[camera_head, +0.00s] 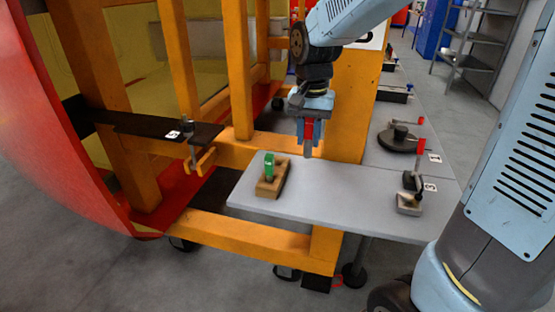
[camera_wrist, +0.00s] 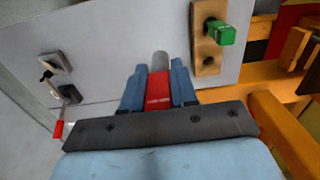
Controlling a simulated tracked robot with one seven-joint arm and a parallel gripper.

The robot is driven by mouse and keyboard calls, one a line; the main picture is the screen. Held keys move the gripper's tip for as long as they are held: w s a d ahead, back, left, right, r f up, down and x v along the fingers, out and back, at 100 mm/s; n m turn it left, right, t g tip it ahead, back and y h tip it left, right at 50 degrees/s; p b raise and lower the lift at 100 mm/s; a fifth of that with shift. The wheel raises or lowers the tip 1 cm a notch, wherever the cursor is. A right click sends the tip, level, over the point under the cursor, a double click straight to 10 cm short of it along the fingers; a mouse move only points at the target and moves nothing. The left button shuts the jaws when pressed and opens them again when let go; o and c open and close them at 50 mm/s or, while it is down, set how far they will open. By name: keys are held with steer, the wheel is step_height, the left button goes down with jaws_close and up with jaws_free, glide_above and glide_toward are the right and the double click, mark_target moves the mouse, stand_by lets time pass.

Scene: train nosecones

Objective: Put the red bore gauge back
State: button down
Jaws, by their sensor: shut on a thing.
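My gripper (camera_head: 308,140) is shut on the red bore gauge (camera_head: 308,127) and holds it above the grey table, with its grey tip pointing down. In the wrist view the red gauge (camera_wrist: 158,88) sits between the two blue fingers of my gripper (camera_wrist: 158,90). A wooden block (camera_head: 273,178) lies on the table to the left of and below the gauge. A green gauge (camera_head: 269,165) stands in the block. In the wrist view the block (camera_wrist: 207,65) shows a dark round hole beside the green gauge (camera_wrist: 222,33).
The grey table (camera_head: 330,200) has clear room right of the block. A red-handled tool (camera_head: 414,180) and a round dark fixture (camera_head: 398,138) stand on its right side. The orange frame (camera_head: 240,240) and a dark shelf with a clamp (camera_head: 190,145) are at the left.

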steer(key=w+a+f, duration=0.2)
steer(key=w+f, duration=0.1)
steer(key=w+a+f, duration=0.2)
steer(key=w+f, duration=0.1)
steer(key=w, duration=0.1)
steer(key=w+a+f, duration=0.2)
steer(key=w+f, duration=0.1)
steer(key=shift+w+a+f, duration=0.1)
steer(key=shift+w+a, duration=0.05)
steer(key=shift+a, duration=0.15)
step_height(320, 180, down, 3)
steer(key=shift+w+f, duration=0.1)
steer(key=c, duration=0.9)
jaws_free()
step_height(320, 180, up, 12)
steer(key=shift+r, duration=0.15)
